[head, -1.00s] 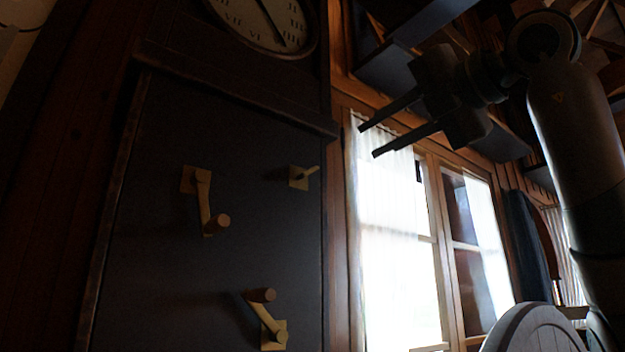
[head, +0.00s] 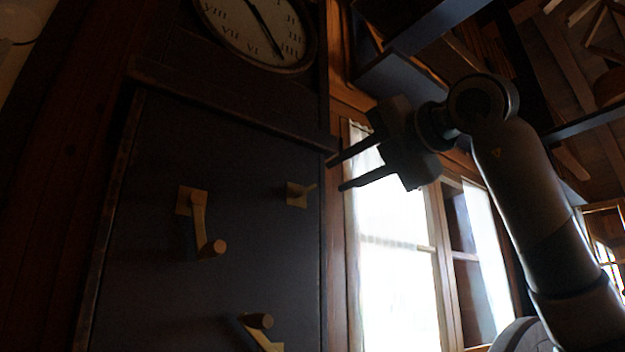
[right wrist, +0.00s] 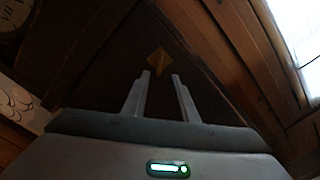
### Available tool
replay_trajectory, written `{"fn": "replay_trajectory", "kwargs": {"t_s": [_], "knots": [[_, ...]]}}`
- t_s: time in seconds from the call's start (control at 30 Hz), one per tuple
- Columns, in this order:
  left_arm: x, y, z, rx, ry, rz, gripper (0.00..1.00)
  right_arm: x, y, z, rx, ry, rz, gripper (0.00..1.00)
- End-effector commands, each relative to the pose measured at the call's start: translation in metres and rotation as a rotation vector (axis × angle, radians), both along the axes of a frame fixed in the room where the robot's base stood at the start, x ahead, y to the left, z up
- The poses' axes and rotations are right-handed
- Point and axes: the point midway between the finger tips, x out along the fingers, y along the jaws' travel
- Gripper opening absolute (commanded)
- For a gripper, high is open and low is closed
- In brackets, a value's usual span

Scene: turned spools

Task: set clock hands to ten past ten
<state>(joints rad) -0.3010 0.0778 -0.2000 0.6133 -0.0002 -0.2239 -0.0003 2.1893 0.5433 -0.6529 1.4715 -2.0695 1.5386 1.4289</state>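The clock dial (head: 225,25) is cut off by the top edge of the head view. A long dark hand (head: 265,30) points down-right on it; the upper dial is out of view. The dark case front (head: 150,290) below carries an upper-left crank (head: 200,220) with its handle down, a small brass fitting (head: 298,194) at upper right, and a lower crank (head: 258,322) cut off by the bottom edge. My right gripper (head: 335,176) is open and empty, right of the small fitting and apart from it. In the right wrist view a brass fitting (right wrist: 156,62) shows beyond the open fingers (right wrist: 160,78). My left gripper is out of view.
A bright curtained window (head: 385,260) stands behind my right arm. A ledge (head: 230,105) juts out beneath the dial. Dark beams (head: 430,30) cross at upper right. The space between my right fingers and the small fitting looks clear.

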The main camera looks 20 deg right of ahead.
Motion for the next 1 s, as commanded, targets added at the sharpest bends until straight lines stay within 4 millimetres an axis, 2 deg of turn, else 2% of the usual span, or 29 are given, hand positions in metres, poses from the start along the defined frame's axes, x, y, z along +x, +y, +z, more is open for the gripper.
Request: {"fn": "replay_trajectory", "kwargs": {"t_s": [0.03, 0.3, 0.5, 0.7, 1.0], "knots": [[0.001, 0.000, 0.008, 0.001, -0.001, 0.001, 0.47, 0.010, 0.003, 0.003, -0.001, 0.003, 0.000, 0.26], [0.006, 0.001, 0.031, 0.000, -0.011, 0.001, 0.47, 0.055, 0.020, 0.003, -0.001, 0.003, 0.001, 0.26], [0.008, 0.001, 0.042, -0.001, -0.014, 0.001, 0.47, 0.079, 0.028, 0.003, 0.001, 0.001, 0.001, 0.26], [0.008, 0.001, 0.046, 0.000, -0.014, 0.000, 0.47, 0.090, 0.032, 0.000, 0.001, 0.000, 0.000, 0.26], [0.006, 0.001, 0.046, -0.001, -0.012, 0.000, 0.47, 0.091, 0.033, 0.000, 0.000, -0.001, -0.001, 0.26]]}}
